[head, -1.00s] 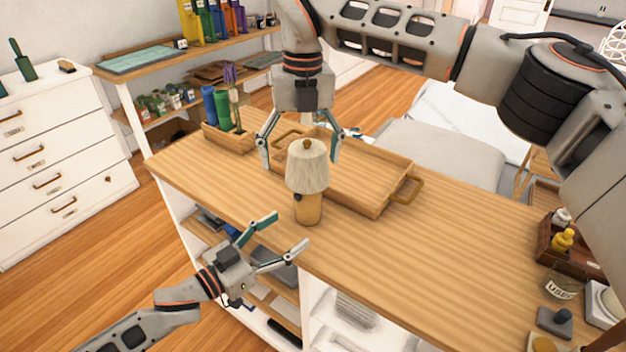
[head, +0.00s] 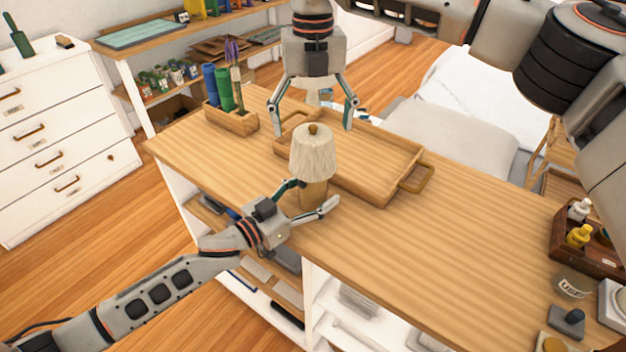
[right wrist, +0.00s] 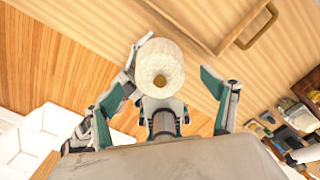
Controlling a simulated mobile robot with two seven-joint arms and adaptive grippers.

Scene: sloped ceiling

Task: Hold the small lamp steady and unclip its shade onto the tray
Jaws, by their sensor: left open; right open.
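My left gripper (head: 308,196) is open at the base, one finger on each side; contact cannot be told. My right gripper (head: 311,130) is open and empty above and behind the shade. The right wrist view looks down on the shade (right wrist: 160,58), between and beyond the open right fingers (right wrist: 168,82). The wooden tray (head: 385,165) lies empty behind the lamp; its corner shows in the right wrist view (right wrist: 215,20).
A wooden holder (head: 232,121) with green and blue containers stands at the table's back left. A brown caddy with bottles (head: 580,240) and a glass jar (head: 572,287) stand at the right end. The tabletop right of the lamp is clear.

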